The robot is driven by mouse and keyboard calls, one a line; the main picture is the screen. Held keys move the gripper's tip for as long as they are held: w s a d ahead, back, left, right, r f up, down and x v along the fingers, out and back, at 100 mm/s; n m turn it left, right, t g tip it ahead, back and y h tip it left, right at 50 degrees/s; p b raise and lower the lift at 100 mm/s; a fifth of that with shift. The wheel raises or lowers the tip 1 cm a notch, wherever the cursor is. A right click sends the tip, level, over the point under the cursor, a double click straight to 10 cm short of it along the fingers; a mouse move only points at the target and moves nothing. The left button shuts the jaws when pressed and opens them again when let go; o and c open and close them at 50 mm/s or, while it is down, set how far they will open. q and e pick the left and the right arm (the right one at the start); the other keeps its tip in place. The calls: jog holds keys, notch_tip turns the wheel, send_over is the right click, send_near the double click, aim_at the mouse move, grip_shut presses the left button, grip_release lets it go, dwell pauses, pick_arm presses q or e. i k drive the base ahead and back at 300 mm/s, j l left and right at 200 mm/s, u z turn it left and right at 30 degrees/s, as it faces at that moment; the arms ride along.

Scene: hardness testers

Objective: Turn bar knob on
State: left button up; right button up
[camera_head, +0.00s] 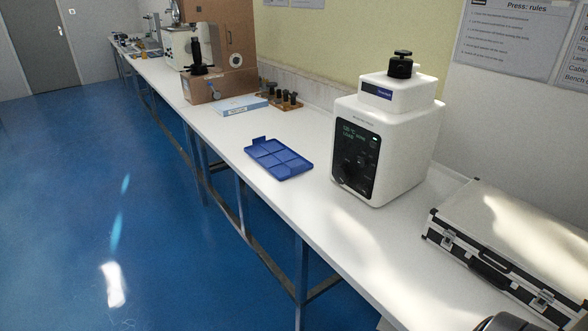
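A white benchtop machine (408,128) with a black knob (401,64) on its top stands on the long white bench. Its dark front panel (358,158) faces left and carries a small lit display (353,132) with green text. Dark knobs or controls (345,172) show low on this panel. They are small and dark, so I cannot tell which one is the bar knob or how it is turned. Neither of my grippers shows in the view. Only a dark rounded part, likely of my own arm, shows at the bottom right edge.
A blue compartment tray (279,175) lies left of the machine. A silver case (520,235) with black edges lies to its right. Farther back are a blue-white box (240,105), a holder with dark pieces (283,100) and other testers. The blue floor (150,210) in front is clear.

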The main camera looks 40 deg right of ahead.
aim_at(365, 187)
jog(key=i+z, duration=0.25)
jog(key=i+j+z, duration=0.25)
jog(key=i, duration=0.25)
jog(key=i+j+z, duration=0.25)
jog(key=i+l, duration=0.1)
